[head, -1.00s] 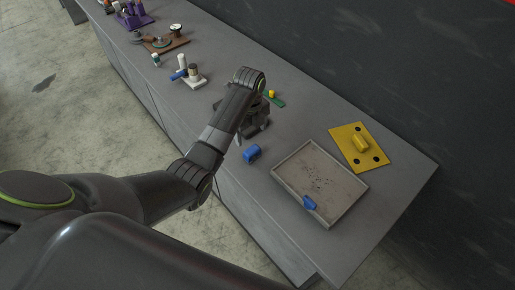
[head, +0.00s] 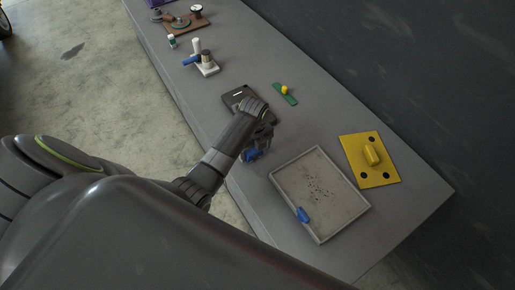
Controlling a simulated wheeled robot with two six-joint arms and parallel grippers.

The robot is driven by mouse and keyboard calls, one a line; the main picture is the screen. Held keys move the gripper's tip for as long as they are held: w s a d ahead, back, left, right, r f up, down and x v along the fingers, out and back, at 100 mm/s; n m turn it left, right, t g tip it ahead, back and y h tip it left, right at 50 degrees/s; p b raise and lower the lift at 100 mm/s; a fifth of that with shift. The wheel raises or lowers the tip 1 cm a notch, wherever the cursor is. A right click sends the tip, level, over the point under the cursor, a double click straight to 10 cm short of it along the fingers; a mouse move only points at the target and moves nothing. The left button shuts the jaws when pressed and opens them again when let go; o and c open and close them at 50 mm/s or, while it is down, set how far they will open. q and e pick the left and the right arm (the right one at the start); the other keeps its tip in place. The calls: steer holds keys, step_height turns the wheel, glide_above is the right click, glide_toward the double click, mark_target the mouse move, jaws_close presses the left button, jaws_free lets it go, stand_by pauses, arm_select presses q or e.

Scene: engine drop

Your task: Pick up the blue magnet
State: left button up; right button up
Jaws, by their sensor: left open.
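A second blue piece (head: 302,214) sits at the near left wall of the shallow tray (head: 345,222); which of the two is the magnet is not fully certain. My right gripper is not in view.
The tray holds many tiny dark bits. A yellow plate (head: 382,178) with a raised handle lies right of it. A dark block (head: 236,94) and a green strip with a yellow knob (head: 290,99) lie behind my gripper. Other parts (head: 207,67) stand farther back.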

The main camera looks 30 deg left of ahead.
arm_select(q)
steer(key=shift+s+a, duration=0.15)
steer(key=shift+s, duration=0.1)
steer(key=shift+s+a+r, duration=0.1)
steer(key=shift+s+r, duration=0.1)
steer(key=shift+s, duration=0.15)
steer(key=c, duration=0.7)
steer(key=shift+w, duration=0.1)
steer(key=shift+c, duration=2.2)
steer(key=shift+w+r, duration=0.1)
steer(key=shift+r, duration=0.1)
step_height(320, 180, up, 7)
steer(key=shift+f+b, duration=0.1)
steer(key=shift+b, duration=0.9)
steer(key=shift+r+p, duration=0.6)
steer(key=shift+r, duration=0.8)
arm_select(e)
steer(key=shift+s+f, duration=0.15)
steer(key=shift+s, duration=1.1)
